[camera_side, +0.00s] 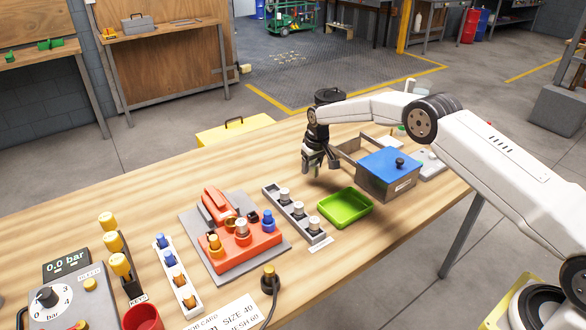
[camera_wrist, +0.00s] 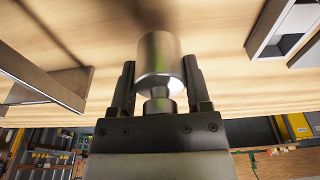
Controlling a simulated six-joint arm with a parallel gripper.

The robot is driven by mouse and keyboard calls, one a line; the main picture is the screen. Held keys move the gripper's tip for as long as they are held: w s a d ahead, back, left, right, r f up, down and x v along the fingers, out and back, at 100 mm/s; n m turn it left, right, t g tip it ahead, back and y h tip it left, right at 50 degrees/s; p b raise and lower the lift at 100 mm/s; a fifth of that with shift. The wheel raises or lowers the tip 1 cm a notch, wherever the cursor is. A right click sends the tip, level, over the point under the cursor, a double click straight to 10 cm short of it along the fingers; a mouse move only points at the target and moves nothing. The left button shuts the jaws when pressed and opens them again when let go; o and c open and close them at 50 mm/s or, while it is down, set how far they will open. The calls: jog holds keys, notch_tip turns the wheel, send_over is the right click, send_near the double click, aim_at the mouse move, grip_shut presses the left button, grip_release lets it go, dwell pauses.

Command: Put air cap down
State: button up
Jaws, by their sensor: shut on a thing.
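My gripper (camera_side: 314,164) hangs over the wooden table, behind the green tray and to the left of the blue-lidded box. In the wrist view my gripper (camera_wrist: 159,85) is shut on a silver metal air cap (camera_wrist: 158,55), a smooth cylinder with a narrower neck between the two dark fingers. In the side view the cap is too small and covered by the fingers to make out. A grey rack (camera_side: 271,190) with several silver-topped pieces stands left of the green tray. I cannot tell whether the held cap touches the table.
The green tray (camera_side: 345,207) looks empty. The blue-lidded box (camera_side: 389,167) stands close to the right of my gripper. An orange fixture (camera_side: 245,253) with coloured knobs is left of the rack. Bare tabletop (camera_side: 220,165) lies at the back left.

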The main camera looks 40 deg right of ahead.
aim_at(310, 181)
jog(key=shift+f, duration=1.45)
jog(key=shift+f, duration=0.1)
jog(key=o, duration=1.3)
jog(key=shift+f, duration=0.1)
jog(key=shift+s+r, duration=0.3)
jog(key=shift+r, duration=1.75)
jog(key=shift+s+r, duration=0.35)
jog(key=shift+r, duration=1.7)
jog(key=shift+s+r, duration=0.3)
jog(key=shift+r, duration=1.75)
jog(key=shift+s, duration=0.1)
